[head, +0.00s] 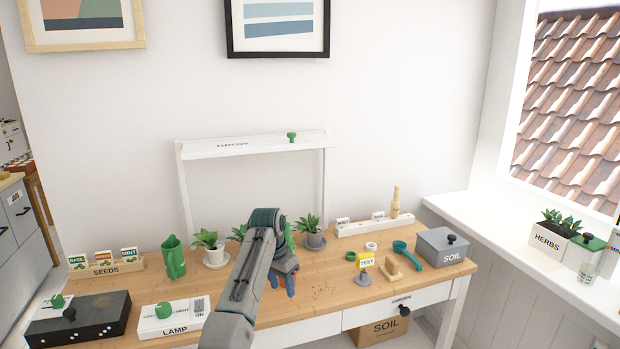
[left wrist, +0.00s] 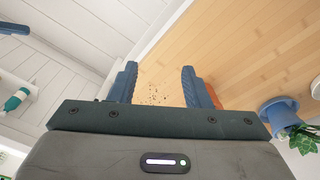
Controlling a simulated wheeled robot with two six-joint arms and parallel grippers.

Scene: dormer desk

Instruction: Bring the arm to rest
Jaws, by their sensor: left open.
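My left arm reaches in from the bottom of the head view, over the wooden desk (head: 330,302). My left gripper (head: 283,281) is above the desk, in front of the potted plants. In the left wrist view the two blue fingers of the left gripper (left wrist: 160,85) stand apart with nothing between them. Dark crumbs (left wrist: 157,95) lie on the desk beyond the fingers. My right gripper is not in view.
Several potted plants (head: 212,247) stand under a white grow frame (head: 255,147). A lamp box (head: 172,319) and black box (head: 80,322) are front left.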

